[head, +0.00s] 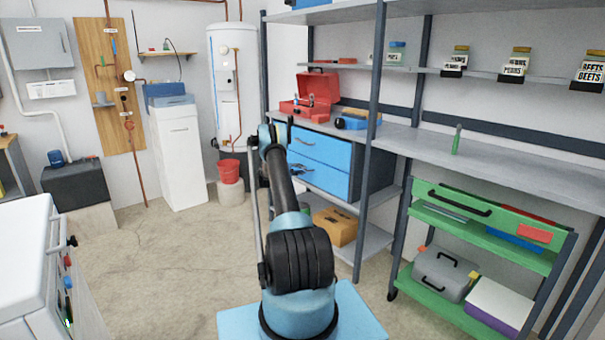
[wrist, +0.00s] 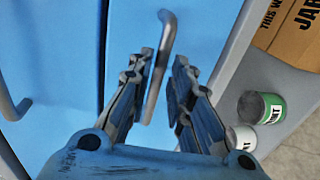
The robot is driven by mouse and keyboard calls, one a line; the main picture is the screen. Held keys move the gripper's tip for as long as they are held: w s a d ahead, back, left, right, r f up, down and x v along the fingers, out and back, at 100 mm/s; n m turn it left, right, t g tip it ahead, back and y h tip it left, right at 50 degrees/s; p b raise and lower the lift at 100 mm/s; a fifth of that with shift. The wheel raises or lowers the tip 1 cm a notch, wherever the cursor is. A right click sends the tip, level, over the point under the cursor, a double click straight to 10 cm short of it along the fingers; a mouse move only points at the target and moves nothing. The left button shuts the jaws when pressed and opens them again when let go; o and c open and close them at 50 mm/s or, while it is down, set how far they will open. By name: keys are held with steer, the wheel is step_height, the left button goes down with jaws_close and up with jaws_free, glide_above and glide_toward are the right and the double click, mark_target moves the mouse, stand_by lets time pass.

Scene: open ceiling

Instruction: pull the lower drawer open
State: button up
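The blue drawer unit stands under the workbench in the head view. Its lower drawer (head: 325,178) sits below the upper drawer (head: 325,149), and both look shut. In the wrist view the picture is turned, with the lower drawer (wrist: 130,25) right of the dark gap and its grey bar handle (wrist: 160,70) upright in the middle. My gripper (wrist: 163,62) is open, with one finger on each side of that handle; I cannot tell whether either touches it. The upper drawer's handle (wrist: 13,106) is at the left edge. In the head view my arm partly covers the drawer unit's left side.
A cardboard box (head: 334,228) sits on the shelf below the drawers; cans (wrist: 262,107) show beside it in the wrist view. A dark shelf post (head: 368,150) stands right of the drawers. A green cart (head: 480,205) stands at right. The floor (head: 165,250) at left is clear.

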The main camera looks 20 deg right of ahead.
steer(key=shift+x, duration=1.35)
